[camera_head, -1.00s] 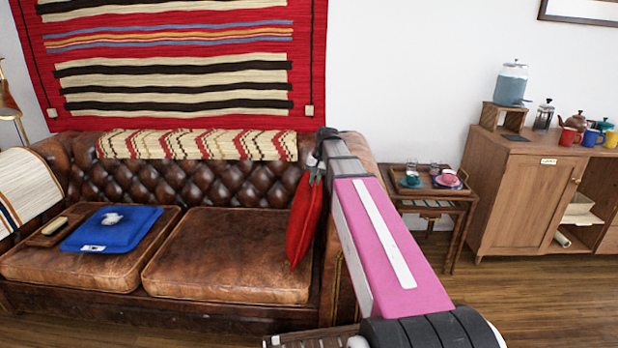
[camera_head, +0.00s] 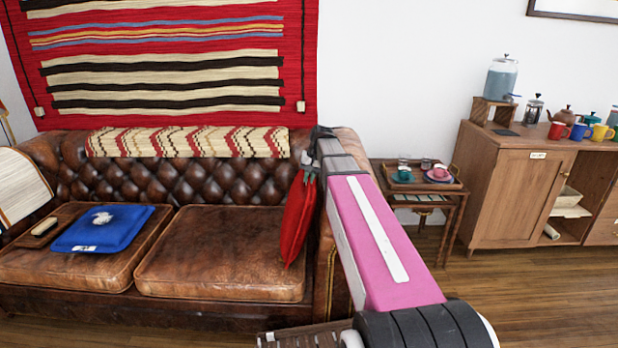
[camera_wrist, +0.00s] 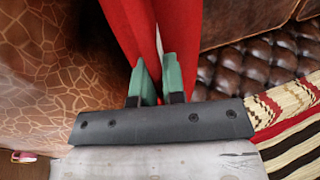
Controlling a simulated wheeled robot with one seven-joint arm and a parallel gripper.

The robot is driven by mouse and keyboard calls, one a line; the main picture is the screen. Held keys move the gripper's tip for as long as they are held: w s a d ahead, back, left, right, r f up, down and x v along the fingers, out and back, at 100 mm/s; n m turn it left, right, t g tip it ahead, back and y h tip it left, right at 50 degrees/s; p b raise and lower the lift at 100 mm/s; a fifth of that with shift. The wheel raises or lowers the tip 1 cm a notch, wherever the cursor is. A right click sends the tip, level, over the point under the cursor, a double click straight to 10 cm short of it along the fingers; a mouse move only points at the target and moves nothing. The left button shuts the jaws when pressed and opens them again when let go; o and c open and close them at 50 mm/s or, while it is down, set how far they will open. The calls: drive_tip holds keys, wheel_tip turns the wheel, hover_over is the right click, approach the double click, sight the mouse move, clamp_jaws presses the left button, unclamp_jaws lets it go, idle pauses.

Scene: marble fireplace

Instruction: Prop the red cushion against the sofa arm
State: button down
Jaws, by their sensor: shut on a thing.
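The red cushion (camera_head: 297,220) stands on edge, tilted, at the right end of the brown leather sofa (camera_head: 222,248), beside the sofa arm (camera_head: 327,265). My gripper (camera_head: 309,166) is shut on the cushion's upper edge. In the wrist view the two green fingertips of my gripper (camera_wrist: 156,80) pinch the red cushion (camera_wrist: 128,28), which hangs away between the leather arm (camera_wrist: 60,70) and the seat. My arm hides part of the sofa arm, so I cannot tell whether the cushion touches it. The cushion's lower corner is at or just above the seat.
A blue cushion (camera_head: 103,232) with a pale item on it lies on the left seat by a brush on a tray (camera_head: 62,222). A side table (camera_head: 441,201) with cups stands right of the sofa, before a wooden cabinet (camera_head: 507,200). The right seat is mostly clear.

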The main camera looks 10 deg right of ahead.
drive_tip(key=shift+f, duration=0.4)
drive_tip(key=shift+s+d, duration=0.15)
drive_tip(key=shift+d, duration=0.6)
idle(0.4)
drive_tip(key=c, duration=1.1)
unclamp_jaws()
drive_tip(key=shift+s+a+r, duration=0.1)
drive_tip(key=shift+s+r, duration=0.05)
drive_tip(key=shift+r, duration=2.1)
drive_tip(key=shift+s+r, duration=0.1)
drive_tip(key=shift+r, duration=2.15)
